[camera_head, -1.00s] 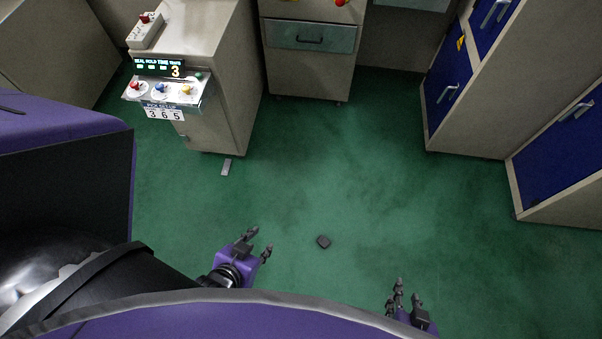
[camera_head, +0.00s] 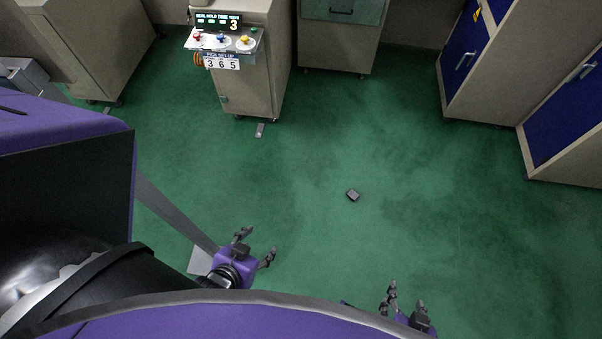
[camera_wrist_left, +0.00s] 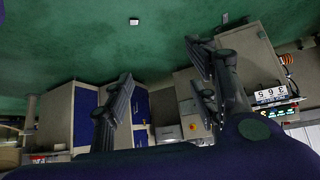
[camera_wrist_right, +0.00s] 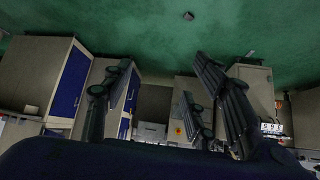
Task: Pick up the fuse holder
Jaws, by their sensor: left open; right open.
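A small dark box (camera_head: 352,195), which looks like the fuse holder, lies on the green floor in the middle of the head view. It also shows small and far off near the top of the left wrist view (camera_wrist_left: 133,21) and the right wrist view (camera_wrist_right: 188,16). A flat grey piece (camera_head: 260,130) lies by the cabinet foot; I cannot tell what it is. My left gripper (camera_head: 256,245) is open and empty, below and left of the dark box. My right gripper (camera_head: 406,296) is open and empty, below and right of it. Both are apart from the box.
A cabinet with a button panel (camera_head: 222,40) and a "365" sign stands at the back left. A drawer cabinet (camera_head: 341,38) stands at the back, and blue-doored cabinets (camera_head: 565,120) at the right. A grey bar (camera_head: 175,212) runs beside my left arm. The floor around the box is clear.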

